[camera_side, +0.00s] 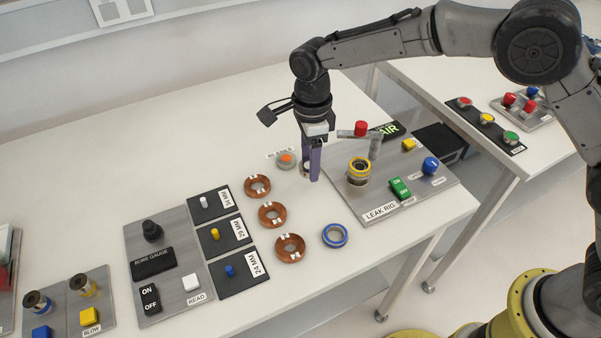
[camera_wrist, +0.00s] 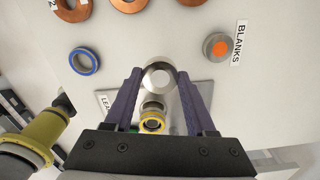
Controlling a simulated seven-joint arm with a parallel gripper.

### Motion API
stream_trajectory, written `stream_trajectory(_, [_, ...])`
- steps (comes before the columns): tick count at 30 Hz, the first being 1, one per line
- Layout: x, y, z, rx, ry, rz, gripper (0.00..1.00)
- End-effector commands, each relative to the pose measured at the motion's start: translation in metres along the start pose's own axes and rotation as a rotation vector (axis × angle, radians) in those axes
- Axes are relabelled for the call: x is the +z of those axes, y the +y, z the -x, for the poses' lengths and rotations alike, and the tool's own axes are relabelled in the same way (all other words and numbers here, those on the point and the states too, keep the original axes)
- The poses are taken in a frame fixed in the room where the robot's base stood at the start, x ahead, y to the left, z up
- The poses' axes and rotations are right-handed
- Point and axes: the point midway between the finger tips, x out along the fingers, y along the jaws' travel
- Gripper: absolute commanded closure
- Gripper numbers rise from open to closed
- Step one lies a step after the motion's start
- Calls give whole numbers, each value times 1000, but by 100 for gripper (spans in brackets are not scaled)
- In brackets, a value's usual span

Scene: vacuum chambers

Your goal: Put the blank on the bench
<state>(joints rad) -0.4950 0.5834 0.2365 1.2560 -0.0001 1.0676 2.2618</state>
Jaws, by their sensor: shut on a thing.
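My gripper (camera_side: 312,176) points down over the white bench, just left of the leak rig plate. In the wrist view its two purple fingers (camera_wrist: 160,78) are shut on a round silver piece, which I take for the blank (camera_wrist: 158,74).
A grey disc with an orange centre (camera_side: 286,159) sits by the BLANKS label (camera_wrist: 239,44). The leak rig (camera_side: 385,206) has a yellow-ringed port (camera_side: 358,172) and a red-knobbed clamp (camera_side: 361,129). Copper rings (camera_side: 271,214) and a blue ring (camera_side: 335,235) lie nearby.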

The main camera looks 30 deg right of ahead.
Motion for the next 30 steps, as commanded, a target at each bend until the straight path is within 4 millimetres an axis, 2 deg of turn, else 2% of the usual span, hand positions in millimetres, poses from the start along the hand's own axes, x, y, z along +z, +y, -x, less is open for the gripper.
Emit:
stream_trajectory(3, [8, -10, -14, -3, -2, 0, 100])
stream_trajectory(6, [12, -14, -19, -3, -3, 0, 100])
stream_trajectory(11, [15, -18, -27, -2, -2, 0, 100])
stream_trajectory(18, [15, -19, -56, -2, -2, 0, 100])
stream_trajectory(29, [15, -19, -60, -3, -2, 0, 100])
stream_trajectory(30, [15, -18, -61, -1, -1, 0, 42])
